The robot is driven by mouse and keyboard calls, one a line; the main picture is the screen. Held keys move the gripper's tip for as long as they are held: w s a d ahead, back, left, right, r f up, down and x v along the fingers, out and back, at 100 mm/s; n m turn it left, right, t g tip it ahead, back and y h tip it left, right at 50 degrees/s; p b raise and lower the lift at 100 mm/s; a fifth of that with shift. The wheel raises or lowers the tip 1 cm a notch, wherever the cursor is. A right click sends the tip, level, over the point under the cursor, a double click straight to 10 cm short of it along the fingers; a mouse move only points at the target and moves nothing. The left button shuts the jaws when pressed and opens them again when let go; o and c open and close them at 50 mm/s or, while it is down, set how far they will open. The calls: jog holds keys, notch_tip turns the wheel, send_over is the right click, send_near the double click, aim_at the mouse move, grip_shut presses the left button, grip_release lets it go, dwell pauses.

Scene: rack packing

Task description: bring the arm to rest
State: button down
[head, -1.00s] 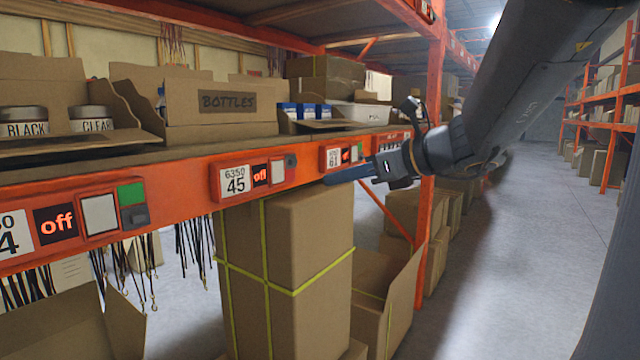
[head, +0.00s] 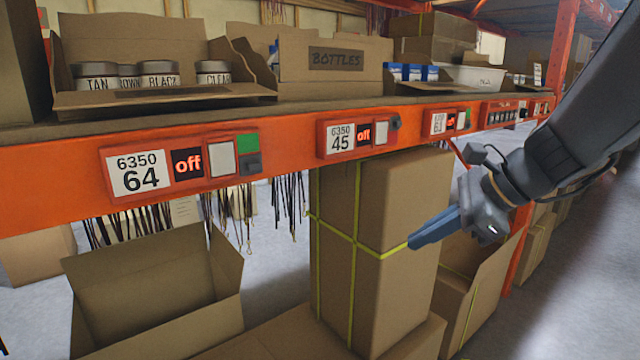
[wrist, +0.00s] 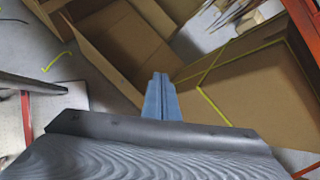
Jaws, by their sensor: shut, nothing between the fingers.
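My gripper (head: 432,233) is shut and empty, with its blue fingers together, pointing left in the head view. It is in front of the tall strapped cardboard box (head: 385,235) below the orange shelf beam. In the wrist view my gripper (wrist: 161,82) points towards an open cardboard box (wrist: 122,40), with the strapped box (wrist: 255,85) to its right. I cannot tell the gap between the fingers and the boxes. My arm comes in from the right of the head view.
The orange shelf beam (head: 285,165) carries label panels reading 64 and 45. On the shelf stand a box of jars (head: 150,95) and a box marked BOTTLES (head: 335,75). An open carton (head: 155,285) stands on the lower left. The aisle floor (head: 560,310) at the right is clear.

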jog(key=s+f+n+g+h, duration=0.2)
jog(key=s+f+n, duration=0.3)
jog(key=f+n, duration=0.3)
jog(key=s+f+n+g+h, duration=0.3)
jog(key=s+f+n, duration=0.3)
jog(key=f+n, duration=0.3)
jog(key=shift+s+a+n+h, duration=0.2)
jog(key=shift+n+h, duration=0.6)
jog(key=shift+n, duration=1)
jog(key=shift+f, duration=0.1)
